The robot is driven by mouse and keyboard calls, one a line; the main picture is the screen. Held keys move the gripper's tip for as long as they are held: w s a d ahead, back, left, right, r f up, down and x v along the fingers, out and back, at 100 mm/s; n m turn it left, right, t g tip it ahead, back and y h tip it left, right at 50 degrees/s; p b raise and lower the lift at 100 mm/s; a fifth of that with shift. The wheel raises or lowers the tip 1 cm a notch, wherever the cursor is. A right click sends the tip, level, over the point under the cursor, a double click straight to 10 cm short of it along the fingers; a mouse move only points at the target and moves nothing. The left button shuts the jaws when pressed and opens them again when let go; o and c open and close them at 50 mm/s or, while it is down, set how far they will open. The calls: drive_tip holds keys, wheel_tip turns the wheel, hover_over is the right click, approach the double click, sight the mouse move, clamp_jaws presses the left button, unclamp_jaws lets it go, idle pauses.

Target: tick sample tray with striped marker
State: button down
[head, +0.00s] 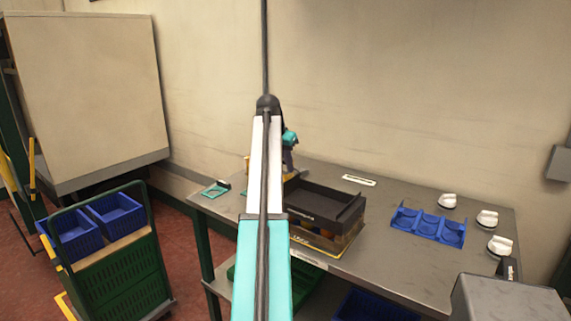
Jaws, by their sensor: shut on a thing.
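The black tray (320,202), probably the sample tray, sits on top of a crate (324,245) on the grey table. A small pale label shows on its front wall, too small to read. My gripper (288,165) is beyond my raised arm, just behind and left of the black tray, and is mostly hidden by the arm. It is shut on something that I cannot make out. I cannot pick out the striped marker.
A blue holder (428,224) with three hollows stands right of the tray, with several white objects (487,218) beyond it. A white strip (358,180) lies near the back edge. A green cart (119,260) with blue baskets stands left. Bare table separates tray and holder.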

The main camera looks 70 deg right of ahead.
sight(285, 171)
drive_tip(key=shift+f+b, duration=0.8)
drive_tip(key=shift+f, duration=0.65)
drive_tip(key=shift+a+f, duration=0.1)
drive_tip(key=shift+f, duration=0.55)
idle(3.1)
drive_tip(key=shift+s+d+r+p, duration=0.1)
drive_tip(key=shift+s+d+p, duration=0.1)
drive_tip(key=shift+d+p, duration=0.5)
idle(0.8)
drive_tip(key=shift+w+a, duration=0.15)
drive_tip(key=shift+a, duration=0.3)
idle(0.8)
